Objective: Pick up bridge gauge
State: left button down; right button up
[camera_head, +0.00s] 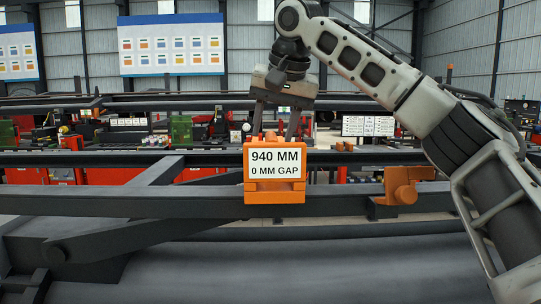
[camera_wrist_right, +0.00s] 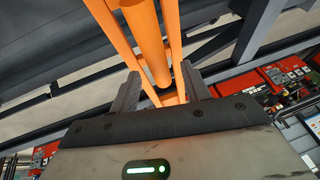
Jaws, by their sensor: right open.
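The bridge gauge (camera_head: 275,196) is orange, with a white plate reading "940 MM" and "0 MM GAP". It sits at a dark horizontal beam in the middle of the head view. My right gripper (camera_head: 275,130) points down just above and behind the plate, with its fingers apart. In the right wrist view, long orange bars of the gauge (camera_wrist_right: 146,38) run between the open fingers of my gripper (camera_wrist_right: 161,80). I cannot tell whether the fingers touch them. The plate hides the fingertips' lower ends in the head view. My left gripper is not in view.
An orange bracket (camera_head: 402,186) sits on the beam (camera_head: 120,200) to the right of the gauge. More dark rails cross behind and a diagonal brace (camera_head: 125,238) stands at left. Red cabinets and benches are farther back. Wall boards (camera_head: 171,45) hang behind.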

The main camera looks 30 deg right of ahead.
jog(key=shift+w+f, duration=0.25)
jog(key=shift+f, duration=0.45)
grip_shut()
jog(key=shift+r, duration=0.2)
dwell(0.7)
